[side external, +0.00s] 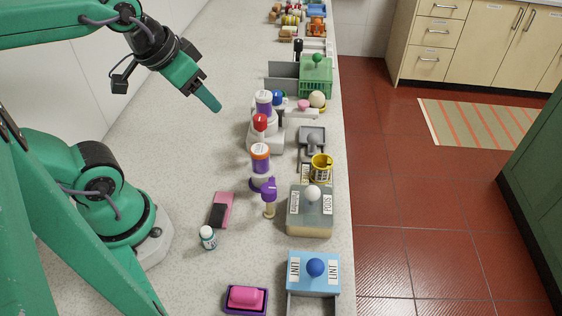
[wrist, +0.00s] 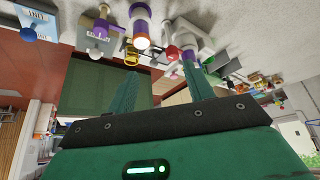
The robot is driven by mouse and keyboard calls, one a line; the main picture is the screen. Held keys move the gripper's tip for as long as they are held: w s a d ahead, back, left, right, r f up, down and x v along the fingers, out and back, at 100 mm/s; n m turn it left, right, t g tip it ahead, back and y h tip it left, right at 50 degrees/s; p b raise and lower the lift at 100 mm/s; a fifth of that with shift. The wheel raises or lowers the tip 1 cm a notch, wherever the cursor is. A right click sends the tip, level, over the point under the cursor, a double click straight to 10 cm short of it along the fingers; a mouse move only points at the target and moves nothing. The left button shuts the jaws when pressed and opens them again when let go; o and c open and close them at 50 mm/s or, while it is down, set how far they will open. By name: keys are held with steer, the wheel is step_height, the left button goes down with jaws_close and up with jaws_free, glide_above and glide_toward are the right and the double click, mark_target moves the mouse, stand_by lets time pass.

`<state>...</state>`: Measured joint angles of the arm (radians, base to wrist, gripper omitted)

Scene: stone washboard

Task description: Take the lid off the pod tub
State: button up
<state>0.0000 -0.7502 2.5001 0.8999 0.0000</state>
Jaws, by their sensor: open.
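The pod tub (side external: 310,229) stands on the counter near its right edge, a translucent box with a yellowish lower part and "PODS" labels. Its grey lid (side external: 312,207) is on top and carries a white ball knob (side external: 312,192). The tub also shows at the upper left of the wrist view (wrist: 98,45), where the picture is upside down. My gripper (side external: 211,100) is open and empty, raised above the counter, well behind and left of the tub in the side view. Its two fingers also show apart in the wrist view (wrist: 160,67).
A blue lint box (side external: 314,283) with a blue knob stands in front of the tub. A yellow basket (side external: 321,167) is close behind it. A purple-topped brush (side external: 268,200) and an orange-capped bottle (side external: 260,165) stand to its left.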

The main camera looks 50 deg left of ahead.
stand_by(0.3)
steer(key=shift+c, duration=1.3)
steer(key=shift+w+d, duration=0.1)
steer(key=n+g, duration=0.4)
steer(key=n, duration=0.6)
glide_above(311, 188)
steer(key=shift+h, duration=0.4)
steer(key=f, duration=1.1)
steer(key=shift+s+a+f, duration=0.2)
steer(key=shift+s, duration=0.15)
steer(key=shift+w+d+f, duration=0.1)
steer(key=shift+w+f, duration=0.05)
steer(key=shift+f, duration=1.15)
